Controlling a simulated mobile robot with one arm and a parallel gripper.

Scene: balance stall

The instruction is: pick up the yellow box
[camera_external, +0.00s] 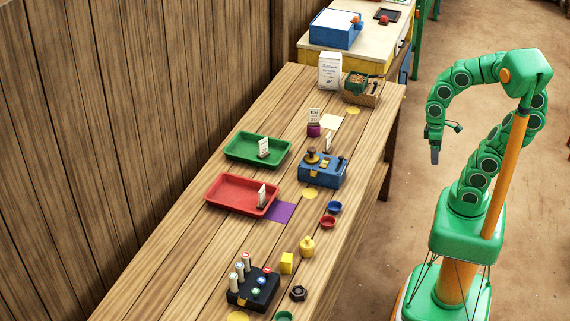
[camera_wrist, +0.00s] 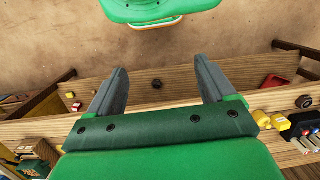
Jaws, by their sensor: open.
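The yellow box (camera_external: 287,263) is a small yellow cube on the wooden table (camera_external: 171,267), near its front end in the external view. It stands between a black block with several coloured pegs and a yellow bottle-shaped piece. My gripper (camera_external: 435,153) hangs in the air to the right of the table, well apart from the box. In the wrist view my gripper (camera_wrist: 157,88) shows two grey fingers spread wide with nothing between them.
The black peg block (camera_external: 253,288), a dark nut (camera_external: 298,293) and the yellow bottle-shaped piece (camera_external: 307,246) stand close to the box. Red (camera_external: 226,209) and green (camera_external: 241,158) trays and a blue device (camera_external: 323,170) lie farther back. A wooden wall (camera_external: 90,120) runs along the left.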

